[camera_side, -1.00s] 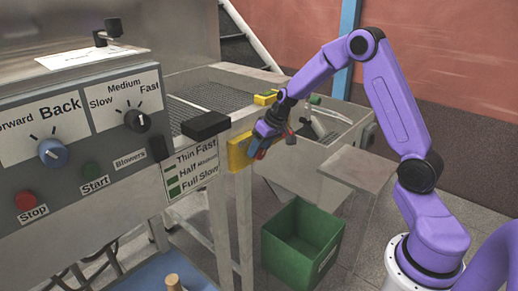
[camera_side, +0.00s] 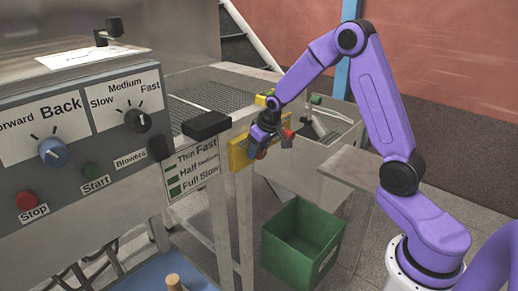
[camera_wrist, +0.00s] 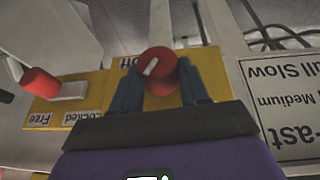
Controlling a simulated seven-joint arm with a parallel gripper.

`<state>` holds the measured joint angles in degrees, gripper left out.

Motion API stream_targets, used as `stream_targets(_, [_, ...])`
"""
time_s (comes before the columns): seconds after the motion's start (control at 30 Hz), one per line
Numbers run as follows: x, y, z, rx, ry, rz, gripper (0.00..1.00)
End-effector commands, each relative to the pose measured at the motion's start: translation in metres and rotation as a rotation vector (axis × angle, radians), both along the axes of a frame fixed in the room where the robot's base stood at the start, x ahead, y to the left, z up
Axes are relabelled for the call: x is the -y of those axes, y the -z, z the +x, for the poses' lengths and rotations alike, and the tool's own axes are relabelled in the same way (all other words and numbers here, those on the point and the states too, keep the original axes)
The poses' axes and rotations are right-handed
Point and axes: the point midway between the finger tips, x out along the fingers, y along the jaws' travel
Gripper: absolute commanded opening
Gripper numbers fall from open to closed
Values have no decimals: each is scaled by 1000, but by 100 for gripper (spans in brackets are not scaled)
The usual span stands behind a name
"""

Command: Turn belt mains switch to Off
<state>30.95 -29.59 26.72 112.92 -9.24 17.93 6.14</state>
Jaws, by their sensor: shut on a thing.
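The belt mains switch is a red round knob (camera_wrist: 159,70) with a white pointer mark, on a yellow panel (camera_wrist: 97,88). The mark slants in the wrist view. A partly hidden label that seems to read Off, upside down, lies just left of the knob. My gripper (camera_wrist: 160,80) is shut on the knob, one blue finger on each side. In the side view my gripper (camera_side: 268,140) is at the yellow panel (camera_side: 238,154), and the knob is largely hidden by the fingers.
A second red handle (camera_wrist: 40,82) sticks out beside labels reading Locked and Free. A Thin/Half/Full sign (camera_side: 191,172) and a black block (camera_side: 206,125) are left of the yellow panel. A green bin (camera_side: 290,262) stands below. Free air lies to the right.

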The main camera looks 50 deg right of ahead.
Motion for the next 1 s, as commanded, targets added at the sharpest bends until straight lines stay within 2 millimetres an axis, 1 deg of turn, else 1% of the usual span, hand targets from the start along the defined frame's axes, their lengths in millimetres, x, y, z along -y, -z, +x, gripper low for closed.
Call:
stream_targets(0.03, [-3, 0, 0, -1, -4, -21, 14])
stream_targets(0.77, [-8, 2, 0, -2, -4, -338, 14])
stream_targets(1.0, [-10, 3, 0, -2, -5, -468, 14])
